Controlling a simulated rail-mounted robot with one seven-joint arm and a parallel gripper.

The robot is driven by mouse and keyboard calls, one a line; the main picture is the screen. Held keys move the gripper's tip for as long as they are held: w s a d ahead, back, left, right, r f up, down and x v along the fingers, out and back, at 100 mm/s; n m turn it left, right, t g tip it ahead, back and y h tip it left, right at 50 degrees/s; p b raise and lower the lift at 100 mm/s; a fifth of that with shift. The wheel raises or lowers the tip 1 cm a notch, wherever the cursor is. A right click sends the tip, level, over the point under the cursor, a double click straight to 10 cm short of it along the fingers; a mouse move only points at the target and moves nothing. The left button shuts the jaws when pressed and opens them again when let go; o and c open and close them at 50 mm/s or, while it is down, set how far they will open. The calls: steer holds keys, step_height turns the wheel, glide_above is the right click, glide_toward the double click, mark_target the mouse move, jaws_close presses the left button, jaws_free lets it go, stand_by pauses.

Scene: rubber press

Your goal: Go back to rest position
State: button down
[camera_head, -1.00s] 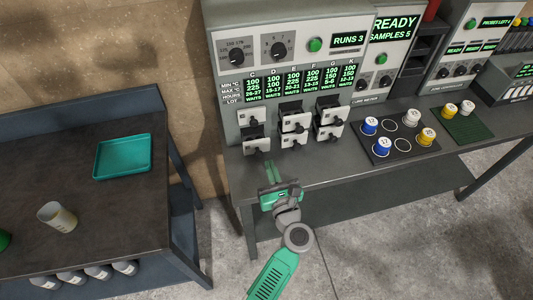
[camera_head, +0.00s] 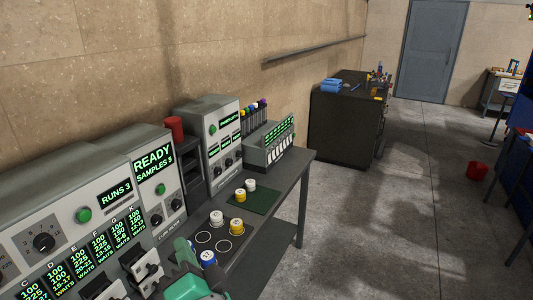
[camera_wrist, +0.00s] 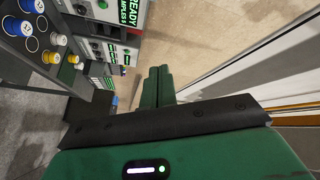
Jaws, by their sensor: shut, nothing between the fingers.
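My gripper (camera_wrist: 160,84) shows in the wrist view as two green fingers side by side, shut and empty, with open air beyond them. It is clear of the bench objects. In the head view, a green part of my arm shows at the bottom edge, in front of the bench. It hides part of the bench and partly covers a blue-sided pot (camera_head: 208,259).
The press panel (camera_head: 88,215) stands along the wall. White and yellow pots, such as one yellow pot (camera_head: 237,226), stand on the bench and a green mat (camera_head: 262,203). A dark cabinet (camera_head: 345,125) and red bucket (camera_head: 477,171) are farther off.

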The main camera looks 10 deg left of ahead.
steer(key=s+d+r+n+t+h, duration=0.2)
steer(key=s+d+r+t+h, duration=0.35)
steer(key=d+r, duration=0.5)
steer(key=s+d+r+n+t+h, duration=0.35)
steer(key=s+d+r+h, duration=0.2)
steer(key=d+r, duration=0.45)
step_height(320, 180, up, 24)
steer(key=s+t+p, duration=0.1)
steer(key=p, duration=2.1)
steer(key=shift+s+a+r+m, duration=0.15)
steer(key=shift+s+a+m, duration=0.05)
steer(key=shift+a+m, duration=0.2)
